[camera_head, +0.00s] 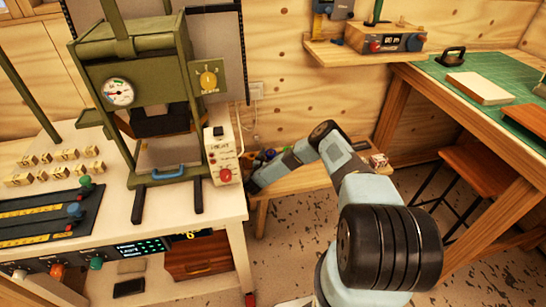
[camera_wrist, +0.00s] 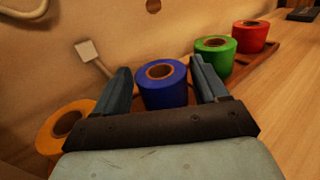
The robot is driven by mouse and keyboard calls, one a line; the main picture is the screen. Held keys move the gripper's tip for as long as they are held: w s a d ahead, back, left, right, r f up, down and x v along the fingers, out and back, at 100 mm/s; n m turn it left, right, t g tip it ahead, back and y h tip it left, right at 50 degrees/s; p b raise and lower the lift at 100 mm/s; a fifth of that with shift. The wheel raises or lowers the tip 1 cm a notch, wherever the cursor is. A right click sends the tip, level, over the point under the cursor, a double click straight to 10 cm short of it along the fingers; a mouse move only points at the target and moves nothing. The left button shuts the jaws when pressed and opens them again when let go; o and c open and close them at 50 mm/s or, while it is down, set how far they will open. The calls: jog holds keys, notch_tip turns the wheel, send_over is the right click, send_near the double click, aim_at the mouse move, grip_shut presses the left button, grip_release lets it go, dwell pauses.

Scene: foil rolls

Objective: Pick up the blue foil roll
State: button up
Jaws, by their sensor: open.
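The blue foil roll (camera_wrist: 163,88) stands upright in the wrist view, its tan core facing up. My gripper (camera_wrist: 163,82) is open, with one finger to the left of the blue roll and one to the right. The roll shows between the fingers; whether they touch it I cannot tell. Its lower part is hidden by my gripper's body. In the head view my arm reaches to a low wooden shelf behind the press bench, where small coloured rolls show partly; the gripper itself is hard to make out there.
A green roll (camera_wrist: 215,55) and a red roll (camera_wrist: 249,37) stand to the right on a brown tray (camera_wrist: 262,56). An orange-yellow roll (camera_wrist: 66,127) is at the left. A wooden wall is close behind. A green press (camera_head: 135,60) stands nearby.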

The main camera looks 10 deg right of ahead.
jog(key=shift+w, duration=0.1)
jog(key=c, duration=0.9)
jog(key=shift+r, duration=0.1)
